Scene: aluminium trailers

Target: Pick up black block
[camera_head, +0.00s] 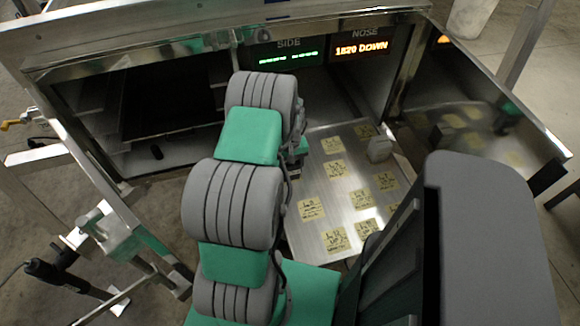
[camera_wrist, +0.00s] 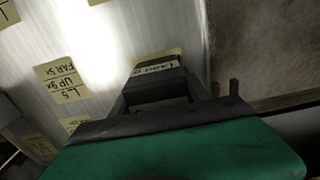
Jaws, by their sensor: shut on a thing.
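My gripper (camera_wrist: 157,78) shows in the wrist view with its dark fingers reaching forward from the green wrist. It is shut on a dark block (camera_wrist: 156,92), which is hard to tell apart from the fingers in the dim light. The fingers are over a metal sheet (camera_wrist: 105,75) with yellow labels, and they partly hide one label. I cannot tell whether the block touches the sheet.
The labelled metal sheet (camera_head: 322,178) lies right of my arm, with a small grey block (camera_head: 379,149) on it. Lit signs (camera_head: 361,48) hang at the back. A metal frame (camera_head: 75,165) stands left.

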